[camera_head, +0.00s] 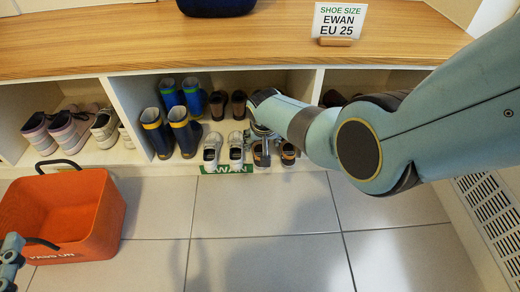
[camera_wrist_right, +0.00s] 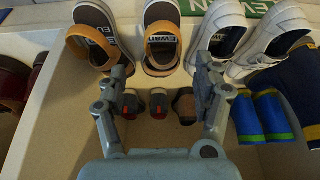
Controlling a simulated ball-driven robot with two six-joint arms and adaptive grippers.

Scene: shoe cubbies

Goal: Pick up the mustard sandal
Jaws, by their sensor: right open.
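Two dark grey sandals with mustard straps stand side by side at the top of the right wrist view. The mustard sandal on the right there (camera_wrist_right: 161,47) has its mustard end between my right gripper's fingertips, with space on both sides. The other mustard sandal (camera_wrist_right: 96,42) is left of the fingers. In the head view the pair shows small at the cubby's front edge, at left (camera_head: 258,156) and right (camera_head: 288,154), partly covered by my right gripper (camera_head: 265,140). That gripper is open and empty. A teal part of my left arm shows at the lower left edge; its jaws are unclear.
White sneakers (camera_head: 211,150) stand left of the sandals, above a green EWAN label (camera_head: 226,169). Navy boots (camera_head: 158,133) and brown shoes (camera_head: 238,104) share the cubby. A wooden bench top (camera_head: 180,45) is above. An orange basket (camera_head: 62,216) stands on the clear tiled floor.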

